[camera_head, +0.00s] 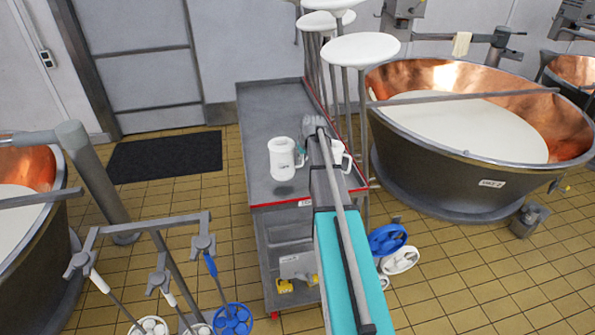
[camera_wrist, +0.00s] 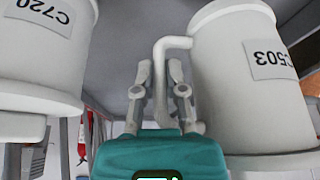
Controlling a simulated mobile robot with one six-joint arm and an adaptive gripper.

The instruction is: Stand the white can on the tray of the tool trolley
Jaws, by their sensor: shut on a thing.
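My gripper (camera_wrist: 158,80) is shut on the handle of a white can (camera_wrist: 250,85) labelled C503, at the right of the wrist view. That view shows the labels upside down. In the head view this white can (camera_head: 282,159) appears just left of my arm, upright. A dark shadow lies apart below it, so it looks held a little above the tray. The grey tray (camera_head: 262,112) of the tool trolley has a red edge. My arm hides the gripper's fingers in the head view.
A second white can (camera_wrist: 45,50), labelled C720, is close on the other side of my gripper; my arm partly hides it in the head view. White round discs on poles (camera_head: 360,50) and a copper vat (camera_head: 470,130) stand right. The tray's far part is bare.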

